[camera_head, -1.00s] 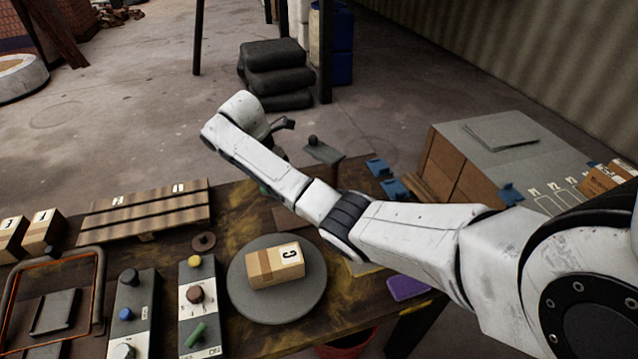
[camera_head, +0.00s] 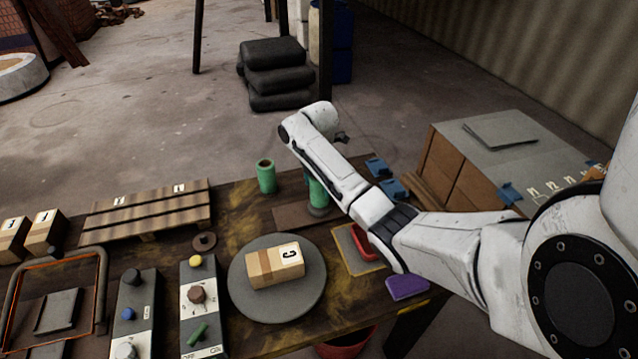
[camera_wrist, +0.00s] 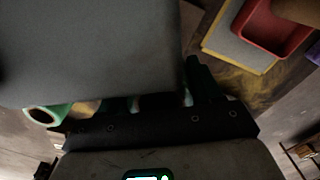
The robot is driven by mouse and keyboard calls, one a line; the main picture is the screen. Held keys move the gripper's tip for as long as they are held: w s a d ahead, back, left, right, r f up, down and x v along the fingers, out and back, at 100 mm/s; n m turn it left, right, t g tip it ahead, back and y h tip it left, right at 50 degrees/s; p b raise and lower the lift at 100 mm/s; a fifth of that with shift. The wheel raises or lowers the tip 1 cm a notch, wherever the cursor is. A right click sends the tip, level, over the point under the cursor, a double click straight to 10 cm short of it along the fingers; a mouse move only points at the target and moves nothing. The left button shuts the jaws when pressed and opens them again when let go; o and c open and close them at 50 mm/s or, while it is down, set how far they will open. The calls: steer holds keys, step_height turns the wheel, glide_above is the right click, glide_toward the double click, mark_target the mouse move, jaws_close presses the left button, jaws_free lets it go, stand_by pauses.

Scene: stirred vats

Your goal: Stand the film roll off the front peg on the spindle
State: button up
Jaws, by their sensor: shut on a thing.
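One green film roll (camera_head: 265,176) stands upright on the table's far side, its hollow top showing. A second green roll (camera_head: 318,192) shows to its right, partly behind my arm. My gripper is mostly hidden by my arm in the head view. In the wrist view my gripper (camera_wrist: 165,100) is seen dark and close up, with a little green between its fingers, so it appears shut on the second roll. The first roll's open end (camera_wrist: 42,115) shows at the left there. I cannot make out the spindle or the front peg clearly.
A large grey surface (camera_wrist: 90,50) fills the wrist view's upper left. A carton (camera_head: 275,264) sits on a round grey plate (camera_head: 310,300). Control boxes (camera_head: 135,315) stand left of it. A red tray (camera_head: 366,242) and purple block (camera_head: 407,287) lie right, near my arm.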

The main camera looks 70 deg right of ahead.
steer(key=shift+f, duration=0.85)
steer(key=o, duration=1.5)
steer(key=shift+r+p, duration=1.15)
steer(key=shift+r, duration=4.9)
